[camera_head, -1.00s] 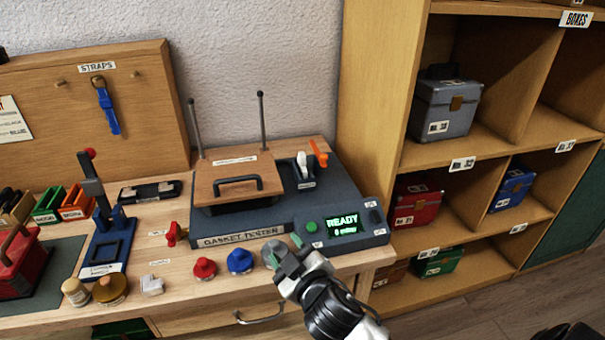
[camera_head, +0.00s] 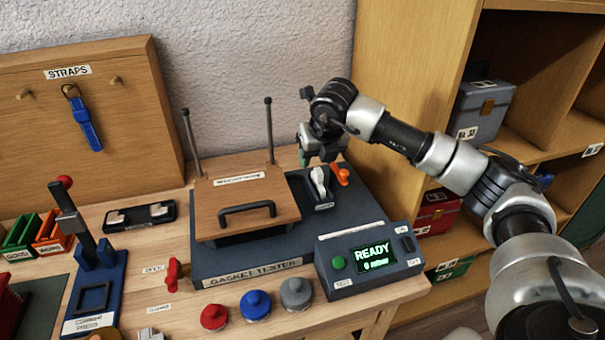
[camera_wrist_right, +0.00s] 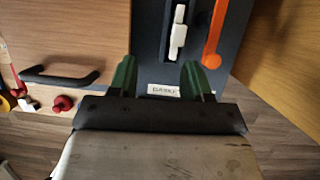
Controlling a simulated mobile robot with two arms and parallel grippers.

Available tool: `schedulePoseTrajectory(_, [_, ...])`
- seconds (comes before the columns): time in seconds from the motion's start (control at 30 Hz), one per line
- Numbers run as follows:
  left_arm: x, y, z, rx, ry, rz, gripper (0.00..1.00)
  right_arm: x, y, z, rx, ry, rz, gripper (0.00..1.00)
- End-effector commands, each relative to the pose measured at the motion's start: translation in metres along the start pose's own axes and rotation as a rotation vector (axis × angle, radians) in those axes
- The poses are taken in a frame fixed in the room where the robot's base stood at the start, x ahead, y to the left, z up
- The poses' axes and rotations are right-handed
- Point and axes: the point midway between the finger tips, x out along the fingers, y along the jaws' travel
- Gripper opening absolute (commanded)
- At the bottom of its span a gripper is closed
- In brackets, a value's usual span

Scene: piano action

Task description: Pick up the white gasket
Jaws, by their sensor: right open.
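The white gasket (camera_head: 319,180) stands in a small dark holder (camera_head: 324,207) on the right part of the gasket tester (camera_head: 205,265). It also shows in the right wrist view (camera_wrist_right: 178,38), at the top centre in a dark slot. My right gripper (camera_head: 319,158) is open and empty. It is above and just behind the gasket in the head view. In the wrist view its two green fingertips (camera_wrist_right: 160,78) are apart, with the gasket lying ahead between their lines. I see no contact. My left gripper is not in view.
An orange-handled piece (camera_head: 341,175) stands right beside the gasket. The wooden lid (camera_head: 240,200) with its black handle and two upright rods is to the left. Red, blue and grey knobs (camera_head: 296,294) are in front. A shelf (camera_head: 395,90) rises at right.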

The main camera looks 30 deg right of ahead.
Motion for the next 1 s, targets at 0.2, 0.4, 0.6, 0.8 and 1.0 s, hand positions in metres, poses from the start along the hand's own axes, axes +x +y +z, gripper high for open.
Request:
schedulePoseTrajectory(0.2, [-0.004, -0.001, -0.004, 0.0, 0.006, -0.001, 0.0, 0.018, -0.015, 0.003, 0.021, 0.005, -0.058, 0.49])
schedulePoseTrajectory(0.4, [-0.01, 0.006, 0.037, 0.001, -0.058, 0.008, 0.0, 0.045, -0.016, 0.004, 0.019, 0.003, -0.053, 0.49])
schedulePoseTrajectory(0.6, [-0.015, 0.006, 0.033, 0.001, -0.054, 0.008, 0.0, 0.06, -0.019, 0.005, 0.019, 0.003, -0.053, 0.49])
schedulePoseTrajectory(0.8, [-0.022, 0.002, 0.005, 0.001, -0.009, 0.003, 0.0, 0.09, -0.025, 0.006, 0.019, 0.004, -0.051, 0.49])
schedulePoseTrajectory(1.0, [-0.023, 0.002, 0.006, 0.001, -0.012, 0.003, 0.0, 0.103, -0.026, 0.006, 0.016, 0.001, -0.051, 0.49])
